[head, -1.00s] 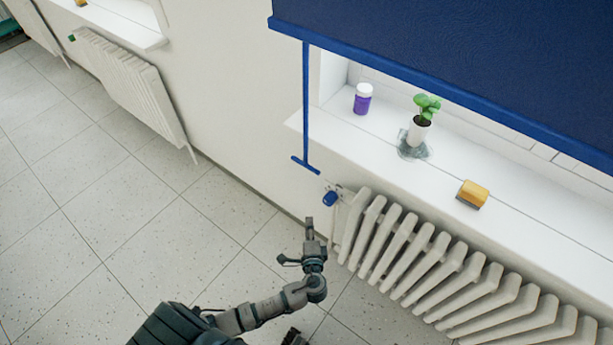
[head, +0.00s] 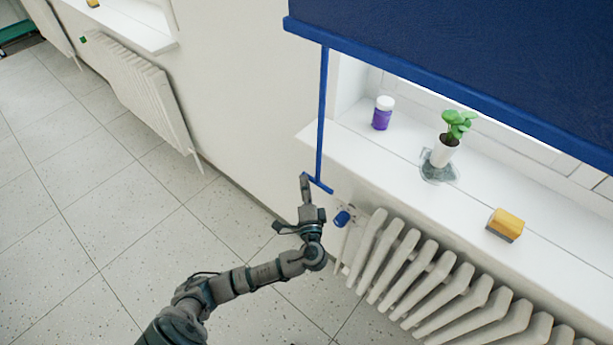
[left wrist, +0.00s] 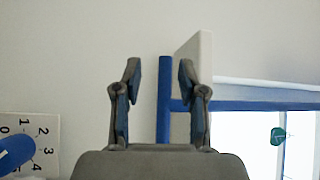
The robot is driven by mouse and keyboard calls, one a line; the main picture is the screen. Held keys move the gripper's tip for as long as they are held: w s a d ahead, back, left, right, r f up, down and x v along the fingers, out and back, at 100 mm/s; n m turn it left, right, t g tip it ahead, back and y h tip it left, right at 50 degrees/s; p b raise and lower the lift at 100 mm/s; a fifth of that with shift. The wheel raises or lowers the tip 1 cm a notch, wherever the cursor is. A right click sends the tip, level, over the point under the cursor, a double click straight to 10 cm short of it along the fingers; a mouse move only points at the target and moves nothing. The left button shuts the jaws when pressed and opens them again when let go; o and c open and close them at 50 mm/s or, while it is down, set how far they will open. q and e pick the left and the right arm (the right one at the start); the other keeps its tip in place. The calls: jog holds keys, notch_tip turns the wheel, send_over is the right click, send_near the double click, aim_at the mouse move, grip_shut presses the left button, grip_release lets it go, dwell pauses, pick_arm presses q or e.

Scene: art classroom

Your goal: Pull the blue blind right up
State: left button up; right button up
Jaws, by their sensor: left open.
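The blue blind (head: 450,60) hangs over the upper part of the window, with its bottom rail (head: 440,80) above the sill. A thin blue pull rod (head: 322,110) hangs from the rail's left end and ends in a short crossbar (head: 317,184). My left gripper (head: 306,192) is open, its fingertips close to the crossbar. My right gripper is not in view.
A white radiator (head: 440,275) with a blue valve knob (head: 342,217) stands just right of my left gripper. The white sill (head: 475,205) holds a purple jar (head: 382,115), a potted plant (head: 443,152) and a yellow block (head: 505,225). Floor at left is clear.

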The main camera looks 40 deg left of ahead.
aim_at(310, 176)
pick_arm(q)
jog(key=w, duration=0.2)
jog(key=shift+w+a+r, duration=0.25)
jog(key=shift+w+r, duration=0.05)
jog(key=shift+r, duration=0.1)
jog(key=shift+d+r, duration=0.3)
jog(key=shift+d, duration=0.1)
jog(key=shift+w+a+f, duration=0.1)
jog(key=shift+a+f, duration=0.05)
jog(key=shift+a, duration=0.15)
jog(key=shift+a+f, duration=0.1)
jog(key=shift+a, duration=0.25)
jog(key=c, duration=0.3)
jog(key=shift+a+f, duration=0.1)
jog(key=shift+a, duration=0.1)
grip_shut()
jog(key=shift+d, duration=0.1)
